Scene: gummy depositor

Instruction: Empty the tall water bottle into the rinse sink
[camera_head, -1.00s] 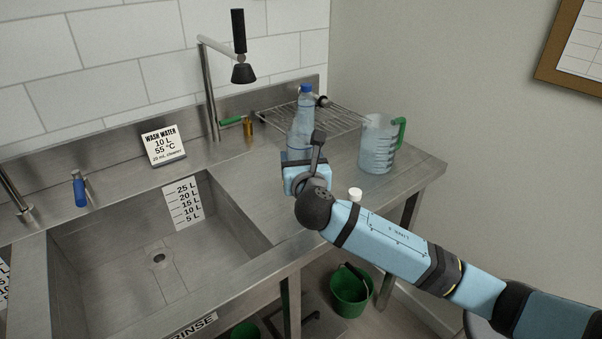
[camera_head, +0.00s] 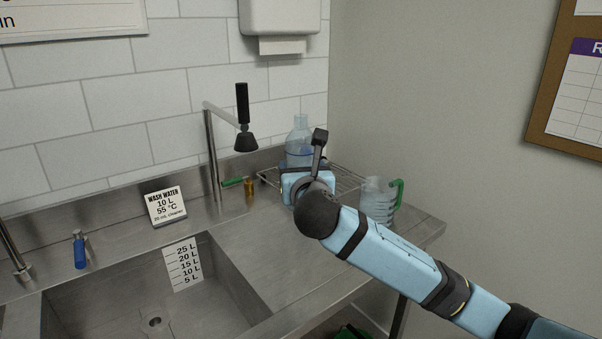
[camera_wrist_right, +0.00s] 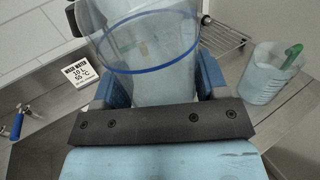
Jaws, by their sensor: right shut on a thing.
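The tall water bottle (camera_head: 299,140) is clear, with a pale neck and no coloured cap that I can see. It looks about upright above the right end of the counter. My right gripper (camera_wrist_right: 152,92) is shut on its body, and a blue band circles the bottle (camera_wrist_right: 150,56) in the wrist view. The arm and gripper hide the bottle's lower part in the head view. The rinse sink (camera_head: 110,300) is the steel basin at the lower left, with a litre scale on its back wall. The bottle is to the right of and behind it. My left gripper is out of view.
A tap (camera_head: 212,150) with a black sprayer stands behind the counter, left of the bottle. A wash water sign (camera_head: 167,206) stands on the back ledge. A wire rack (camera_head: 345,181) and a green-handled measuring jug (camera_head: 377,200) are on the right. Bare counter lies beside the basin.

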